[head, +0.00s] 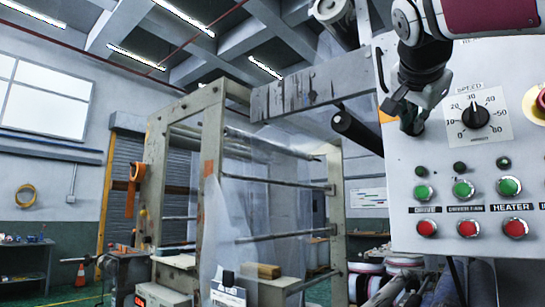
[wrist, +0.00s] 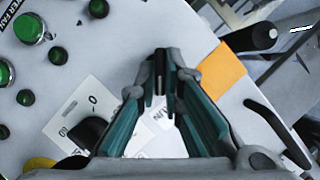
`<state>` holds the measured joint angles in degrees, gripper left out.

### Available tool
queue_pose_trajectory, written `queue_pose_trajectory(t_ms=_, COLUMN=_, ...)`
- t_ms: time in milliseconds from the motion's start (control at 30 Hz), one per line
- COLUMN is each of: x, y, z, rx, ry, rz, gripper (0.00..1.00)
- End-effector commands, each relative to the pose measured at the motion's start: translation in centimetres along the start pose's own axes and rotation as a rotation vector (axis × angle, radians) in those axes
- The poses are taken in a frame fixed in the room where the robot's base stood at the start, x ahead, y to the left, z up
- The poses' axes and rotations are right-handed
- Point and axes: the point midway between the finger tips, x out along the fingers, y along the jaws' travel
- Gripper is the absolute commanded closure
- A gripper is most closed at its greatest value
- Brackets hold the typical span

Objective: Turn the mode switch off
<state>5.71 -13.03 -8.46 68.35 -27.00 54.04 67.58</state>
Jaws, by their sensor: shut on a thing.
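The mode switch is mostly hidden by my gripper, and its position cannot be read. Part of its white label plate (wrist: 158,142) shows between my fingers in the wrist view. My gripper (head: 411,118) is at the upper left of the grey control panel (head: 405,190), left of the speed dial. In the wrist view my gripper (wrist: 163,82) has its fingertips close together, shut on the switch.
The black speed knob (head: 475,117) is just right of my gripper. Several green buttons (head: 463,188) and red buttons (head: 467,228) sit lower on the panel. A yellow-ringed red button (head: 541,101) is at the right edge. A black bar (head: 357,132) projects left of the panel.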

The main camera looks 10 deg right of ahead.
Motion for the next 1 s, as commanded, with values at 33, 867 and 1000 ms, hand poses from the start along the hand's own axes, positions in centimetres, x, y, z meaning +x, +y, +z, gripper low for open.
queue_pose_trajectory(t_ms=33, x=0.02, y=0.03, z=-0.06, rx=-0.009, ry=0.0, rz=0.007, gripper=1.0)
queue_pose_trajectory(t_ms=867, x=0.0, y=-0.61, z=0.0, rx=-0.61, ry=-0.001, rz=0.254, gripper=1.0)
queue_pose_trajectory(t_ms=1000, x=0.06, y=-0.69, z=0.11, rx=-0.733, ry=-0.002, rz=0.305, gripper=1.0)
